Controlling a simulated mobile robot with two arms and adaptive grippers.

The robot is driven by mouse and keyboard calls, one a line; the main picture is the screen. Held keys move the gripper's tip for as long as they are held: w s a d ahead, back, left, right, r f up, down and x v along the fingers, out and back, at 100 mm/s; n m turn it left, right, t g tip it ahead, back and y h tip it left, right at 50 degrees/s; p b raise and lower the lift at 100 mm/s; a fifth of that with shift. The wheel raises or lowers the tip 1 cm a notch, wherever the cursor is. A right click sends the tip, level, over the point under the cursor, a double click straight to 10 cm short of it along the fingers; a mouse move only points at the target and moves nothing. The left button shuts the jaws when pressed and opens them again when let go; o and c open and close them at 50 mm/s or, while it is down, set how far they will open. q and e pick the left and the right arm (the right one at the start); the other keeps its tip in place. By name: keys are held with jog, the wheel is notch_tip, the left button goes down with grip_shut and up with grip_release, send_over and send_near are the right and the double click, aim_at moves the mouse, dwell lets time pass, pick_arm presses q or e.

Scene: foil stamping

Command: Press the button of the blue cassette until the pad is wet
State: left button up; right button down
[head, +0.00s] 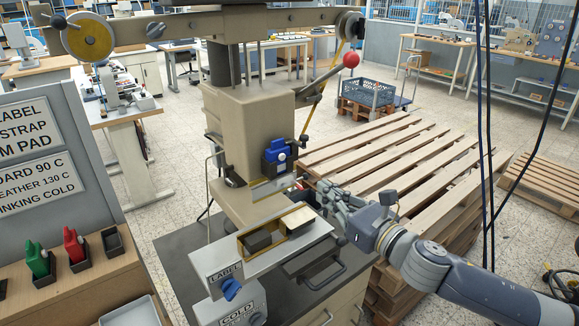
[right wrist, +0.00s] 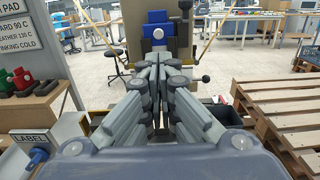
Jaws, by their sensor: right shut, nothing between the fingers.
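The blue cassette (head: 277,155) is seated on the front of the beige stamping machine (head: 245,115), above its bed. It has a pale round knob or button on its front. In the right wrist view the blue cassette (right wrist: 158,20) is straight ahead, beyond and above my fingertips. My right gripper (head: 318,188) is shut and empty, at the right of the machine head, below and to the right of the cassette. In the right wrist view the right gripper (right wrist: 160,68) has its fingers together, apart from the cassette. I cannot make out a pad or whether it is wet. My left gripper is out of view.
A green cassette (head: 38,262), a red cassette (head: 74,246) and an empty dark holder (head: 113,242) stand on the wooden bench at left. A lever with a red ball (head: 351,60) sticks out from the machine. Stacked pallets (head: 400,170) fill the right side.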

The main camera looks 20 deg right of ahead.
aim_at(282, 159)
jog(key=p+x, duration=0.5)
jog(key=x, duration=0.7)
jog(key=shift+w+a+r, duration=0.1)
jog(key=shift+w, duration=0.05)
jog(key=shift+w+a+p, duration=0.2)
jog(key=shift+w+p, duration=0.1)
jog(key=shift+w, duration=0.15)
jog(key=shift+x, duration=0.8)
jog(key=shift+d+r, duration=0.1)
jog(key=shift+d, duration=0.05)
jog(key=shift+s, duration=0.15)
jog(key=v, duration=0.7)
jog(key=shift+s+f, duration=0.25)
jog(key=shift+s, duration=0.1)
jog(key=shift+d, duration=0.15)
